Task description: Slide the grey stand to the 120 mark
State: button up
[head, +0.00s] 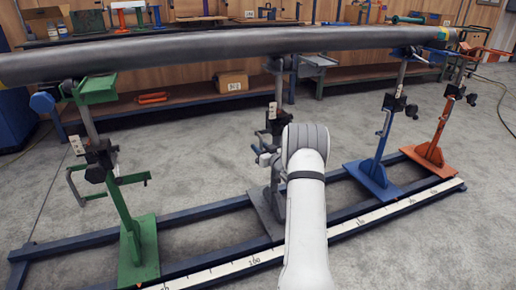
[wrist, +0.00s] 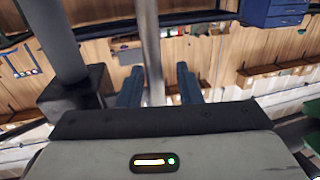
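The grey stand (head: 268,212) is upright on the blue rail frame, under the long pipe (head: 200,52), between the green stand (head: 138,240) and the blue stand (head: 378,175). My white arm covers part of its right side. In the wrist view its grey post (wrist: 151,48) rises between the two blue fingers of my gripper (wrist: 158,90). The fingers are apart, with a visible gap on the right of the post; contact on the left is unclear. A white scale (head: 345,228) runs along the front rail; its numbers are too small to read surely.
An orange stand (head: 430,150) holds up the pipe's right end. The rail between the grey and blue stands is partly hidden by my arm. A workbench with a cardboard box (head: 232,83) stands behind. Open floor (head: 450,240) lies at the front right.

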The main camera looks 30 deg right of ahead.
jog(key=s+p, duration=0.2)
jog(key=s, duration=0.5)
jog(key=shift+s+d, duration=0.25)
jog(key=shift+d, duration=0.05)
jog(key=shift+r, duration=0.1)
jog(key=s+a+r+g+h+p, duration=0.15)
jog(key=a+r+p, duration=0.3)
jog(key=r, duration=0.45)
jog(key=s+a+r+m+g+h+p, duration=0.1)
jog(key=s+a+r+g+p, duration=0.2)
jog(key=r+p, duration=0.5)
jog(key=s+a+r+g+h+p, duration=0.15)
jog(key=a+r+p, duration=0.3)
jog(key=r, duration=0.65)
jog(key=s+a+r+g+y+p, duration=0.1)
jog(key=s+a+r+g+p, duration=0.2)
jog(key=s, duration=0.8)
jog(key=s+a+r+g+y+p, duration=0.1)
jog(key=s+a+r+g+p, duration=0.2)
jog(key=s+a+r+p, duration=0.4)
jog(key=s+a+r+g+p, duration=0.3)
jog(key=s+a+r+p, duration=0.3)
jog(key=s, duration=0.9)
jog(key=a+r, duration=0.2)
jog(key=a, duration=0.2)
jog(key=shift+a+r+y, duration=0.25)
jog(key=shift+r+y, duration=0.15)
